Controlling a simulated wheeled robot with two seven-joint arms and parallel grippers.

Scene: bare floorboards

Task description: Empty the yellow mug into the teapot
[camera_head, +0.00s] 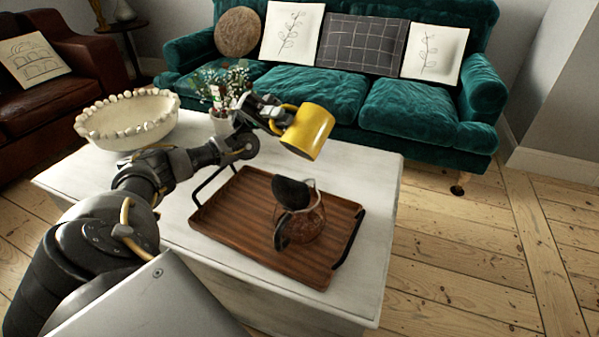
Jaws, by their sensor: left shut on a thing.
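My left gripper (277,116) is shut on the yellow mug (310,130), apparently at its handle. The teapot (305,222) is a glass pot with dark parts, standing on the right part of the tray. Its dark round lid or top (291,193) shows on the upper left of the pot. The mug is above and behind the teapot in the picture, apart from it. The mug's inside is hidden. My right gripper is not in view.
The tray has black handles and lies on a white table (375,185). A green sofa (400,105) is behind.

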